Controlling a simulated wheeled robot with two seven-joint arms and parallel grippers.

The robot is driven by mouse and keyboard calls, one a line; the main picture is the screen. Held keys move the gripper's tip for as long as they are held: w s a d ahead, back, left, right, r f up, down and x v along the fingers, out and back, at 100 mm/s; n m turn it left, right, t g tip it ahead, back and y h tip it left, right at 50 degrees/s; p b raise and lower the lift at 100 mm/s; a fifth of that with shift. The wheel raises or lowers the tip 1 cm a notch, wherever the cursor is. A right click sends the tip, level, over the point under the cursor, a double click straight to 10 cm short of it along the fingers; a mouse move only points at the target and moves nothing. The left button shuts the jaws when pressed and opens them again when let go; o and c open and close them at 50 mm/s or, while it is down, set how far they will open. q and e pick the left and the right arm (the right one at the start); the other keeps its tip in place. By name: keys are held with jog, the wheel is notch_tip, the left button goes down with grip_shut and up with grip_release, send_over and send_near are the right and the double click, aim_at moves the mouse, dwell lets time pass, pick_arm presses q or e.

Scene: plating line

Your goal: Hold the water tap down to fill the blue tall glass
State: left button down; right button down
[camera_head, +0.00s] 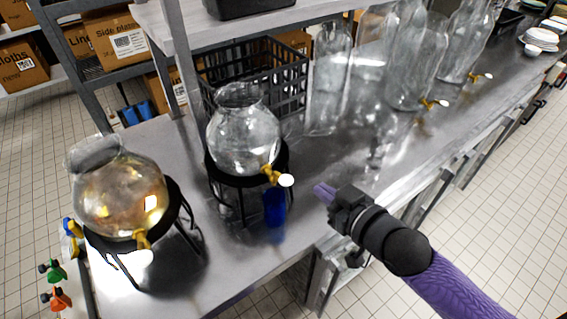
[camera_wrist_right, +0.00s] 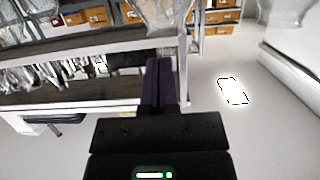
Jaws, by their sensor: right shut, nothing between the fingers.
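The blue tall glass (camera_head: 274,207) stands upright on the metal counter. It is under the brass tap (camera_head: 272,174) of the clear round water dispenser (camera_head: 243,139), which sits on a black stand. The tap has a white round end. My right gripper (camera_head: 322,192) is shut and empty, to the right of the glass and apart from it and the tap. In the right wrist view its dark purple fingers (camera_wrist_right: 160,85) are together with nothing between them. Whether water is in the glass I cannot tell. My left gripper is not in view.
A second round dispenser (camera_head: 120,195) with amber contents stands at the left. A black crate (camera_head: 262,75) is behind the middle dispenser. Tall clear jars (camera_head: 330,80) stand at the back right. The counter (camera_head: 345,155) behind my right gripper is largely clear.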

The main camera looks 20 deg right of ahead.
jog(key=shift+a+r, duration=0.15)
jog(key=shift+r, duration=0.1)
send_over(281, 179)
jog(key=s+d, duration=0.1)
jog(key=s, duration=0.1)
notch_tip(281, 179, down, 3)
jog(key=shift+s+d+f+b, duration=0.15)
jog(key=shift+f+b, duration=0.2)
jog(key=shift+f, duration=0.55)
jog(key=shift+s+d+f+b, duration=0.1)
jog(key=shift+f+b, duration=0.25)
jog(key=shift+f, duration=0.5)
jog(key=shift+s+d+f+b, duration=0.1)
jog(key=shift+f+b, duration=0.15)
jog(key=shift+b, duration=0.1)
